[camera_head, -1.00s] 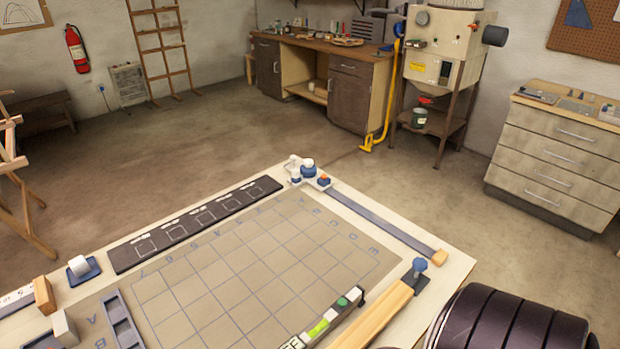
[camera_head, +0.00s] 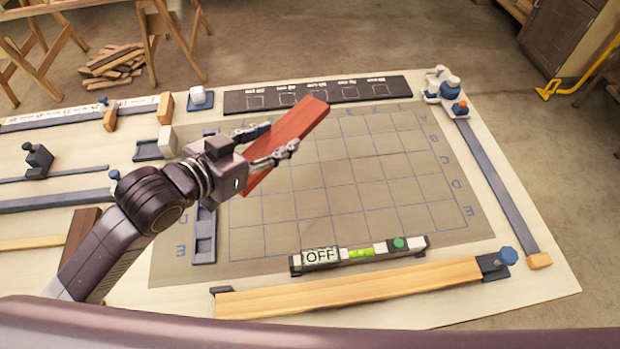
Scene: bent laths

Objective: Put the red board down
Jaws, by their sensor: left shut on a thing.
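The red board (camera_head: 300,124) is a flat reddish-brown piece, held tilted above the gridded mat (camera_head: 380,195). My left gripper (camera_head: 270,145) is shut on it, with a finger on each side near its middle. The board's far end points up and to the right, and its near end passes below the gripper. How high it is above the mat is hard to tell. My right gripper is not in view.
A black panel with marked squares (camera_head: 318,92) lies behind the mat. A level marked OFF (camera_head: 320,257) and a long wooden board (camera_head: 350,285) lie along the front. A slotted blue-grey tray (camera_head: 203,245) is at the mat's left. The mat's right half is clear.

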